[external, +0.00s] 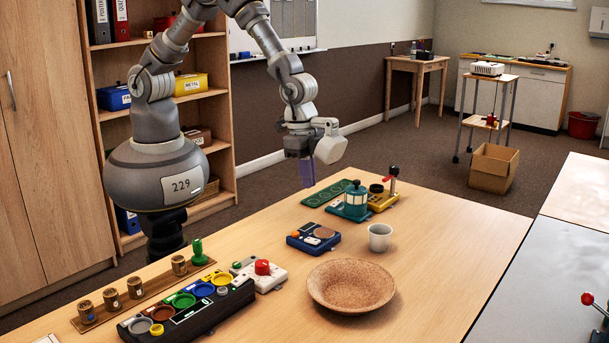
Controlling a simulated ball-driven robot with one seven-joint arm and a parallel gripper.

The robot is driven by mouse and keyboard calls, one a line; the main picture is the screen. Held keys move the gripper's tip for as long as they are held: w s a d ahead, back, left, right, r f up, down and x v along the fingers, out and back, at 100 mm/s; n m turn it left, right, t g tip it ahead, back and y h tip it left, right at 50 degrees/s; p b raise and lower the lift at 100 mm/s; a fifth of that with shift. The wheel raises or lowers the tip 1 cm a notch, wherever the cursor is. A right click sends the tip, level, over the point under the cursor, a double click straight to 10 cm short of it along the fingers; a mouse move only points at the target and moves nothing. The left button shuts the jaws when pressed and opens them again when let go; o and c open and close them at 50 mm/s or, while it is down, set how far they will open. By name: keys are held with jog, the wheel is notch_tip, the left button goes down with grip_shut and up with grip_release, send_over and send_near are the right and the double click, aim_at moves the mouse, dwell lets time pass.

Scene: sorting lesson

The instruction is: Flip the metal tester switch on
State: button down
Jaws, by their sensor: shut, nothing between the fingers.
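No label reading metal tester is legible, so I cannot tell for sure which device it is. My gripper (307,184) is shut and empty, pointing down above the table's back edge, behind the blue box and apart from everything.
A white cup (379,237) and a wide cork-coloured bowl (351,309) are at the right. A black sorting panel (192,318) is front left. The table's right side is clear.

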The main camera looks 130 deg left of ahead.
aim_at(316, 240)
jog(key=shift+w, duration=0.1)
jog(key=f+b, duration=0.1)
jog(key=f, duration=0.3)
jog(key=w+f+b, duration=0.1)
jog(key=f+b, duration=0.1)
jog(key=f, duration=0.3)
jog(key=w+f+b, duration=0.1)
jog(key=f+b, duration=0.1)
jog(key=f, duration=0.3)
jog(key=shift+r, duration=0.1)
